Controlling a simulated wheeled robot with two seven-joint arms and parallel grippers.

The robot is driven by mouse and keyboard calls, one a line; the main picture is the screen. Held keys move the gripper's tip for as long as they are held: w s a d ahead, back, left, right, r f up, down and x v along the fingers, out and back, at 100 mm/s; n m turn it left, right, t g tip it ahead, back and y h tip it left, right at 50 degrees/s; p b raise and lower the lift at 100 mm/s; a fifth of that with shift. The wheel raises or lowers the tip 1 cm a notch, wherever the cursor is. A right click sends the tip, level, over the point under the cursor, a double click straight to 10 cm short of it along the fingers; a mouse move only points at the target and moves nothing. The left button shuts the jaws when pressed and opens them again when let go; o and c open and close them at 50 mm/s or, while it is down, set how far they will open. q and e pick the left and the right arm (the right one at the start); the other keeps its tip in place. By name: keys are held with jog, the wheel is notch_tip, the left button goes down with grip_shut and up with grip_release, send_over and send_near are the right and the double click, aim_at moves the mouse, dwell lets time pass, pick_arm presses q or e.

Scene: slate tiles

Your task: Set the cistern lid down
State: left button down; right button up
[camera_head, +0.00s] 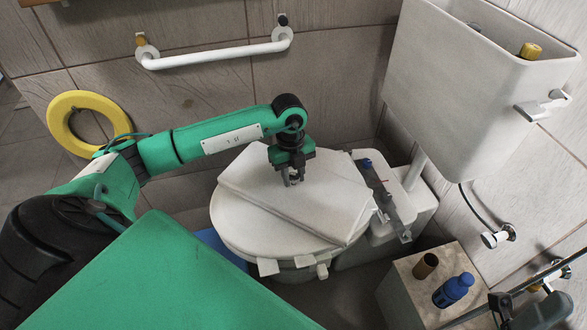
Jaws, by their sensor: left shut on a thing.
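The cistern lid (309,201), a flat white slab, lies over the round white toilet seat cover (240,229). It sits at a skew angle, and whether it rests fully flat is hard to tell. My left gripper (292,180) points down at the lid's upper middle and is shut on it; the fingertips are small and the exact grip is hard to see. The white cistern (455,90) on the right wall is open at the top, with a yellow-capped part (530,51) inside.
A grey box (408,286) at lower right carries a blue bottle (453,290) and a brown cup (425,266). A metal tool (383,197) lies right of the lid. A white grab rail (215,56) and a yellow ring (61,121) are by the back wall.

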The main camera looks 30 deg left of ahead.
pick_arm(q)
jog(key=shift+f, duration=0.2)
jog(key=shift+f, duration=0.15)
jog(key=c, duration=1.1)
grip_release()
